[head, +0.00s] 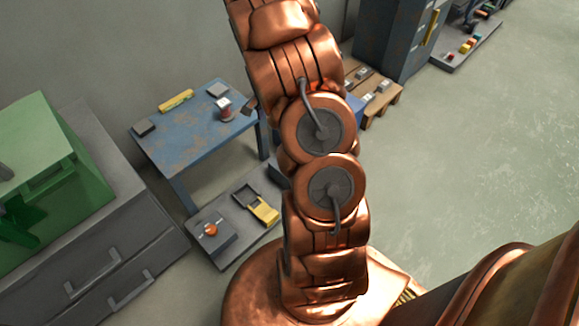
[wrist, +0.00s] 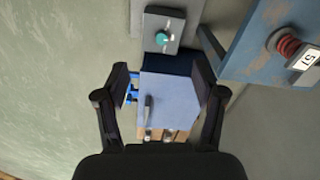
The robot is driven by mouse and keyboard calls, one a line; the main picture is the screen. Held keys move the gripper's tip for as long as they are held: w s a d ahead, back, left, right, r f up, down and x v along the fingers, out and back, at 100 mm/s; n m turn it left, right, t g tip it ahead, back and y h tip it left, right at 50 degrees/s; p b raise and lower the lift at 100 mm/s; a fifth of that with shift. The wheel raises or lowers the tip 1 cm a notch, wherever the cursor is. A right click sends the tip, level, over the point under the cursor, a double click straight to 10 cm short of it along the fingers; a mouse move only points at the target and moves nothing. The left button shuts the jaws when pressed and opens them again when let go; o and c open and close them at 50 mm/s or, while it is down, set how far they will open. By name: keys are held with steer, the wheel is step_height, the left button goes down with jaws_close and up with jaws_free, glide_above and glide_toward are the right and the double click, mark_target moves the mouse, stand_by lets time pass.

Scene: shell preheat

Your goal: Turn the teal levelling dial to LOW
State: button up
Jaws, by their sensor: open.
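The teal dial (wrist: 162,38) shows in the upper middle of the wrist view. It is a round knob on a grey panel (wrist: 181,24), with small white marks beside it that are too small to read. My gripper (wrist: 162,80) is open and empty, its two black fingers spread apart below the dial in the picture. The dial lies beyond the fingertips, roughly in line with the gap, and nothing touches it. In the head view my copper arm crosses the middle, and I cannot make out the dial there.
A blue table (head: 190,140) stands left of my arm, bearing a red item with a white label (head: 225,110) and a yellow bar (head: 176,101). An orange knob (head: 210,229) sits low nearby. A blue box (wrist: 172,95) shows between my fingers. Open floor (head: 470,150) lies right.

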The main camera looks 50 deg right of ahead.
steer(key=d+f+m+b, duration=0.1)
steer(key=d+f+b, duration=0.2)
steer(key=f, duration=0.5)
steer(key=d+f+m+b, duration=0.2)
steer(key=d+f+b, duration=0.1)
steer(key=f, duration=0.5)
steer(key=w+d+f+m+b, duration=0.1)
steer(key=d+f+m+b, duration=0.1)
steer(key=f, duration=0.7)
steer(key=shift+d+t+b, duration=0.4)
steer(key=shift+d, duration=0.5)
steer(key=f+b, duration=0.1)
steer(key=f, duration=0.4)
steer(key=f+b, duration=0.1)
steer(key=f, duration=0.1)
steer(key=shift+w+f+b, duration=0.2)
steer(key=shift+w+b, duration=0.05)
steer(key=shift+b, duration=0.05)
steer(key=shift+c, duration=0.4)
steer(key=c, duration=1.1)
steer(key=shift+o, duration=0.2)
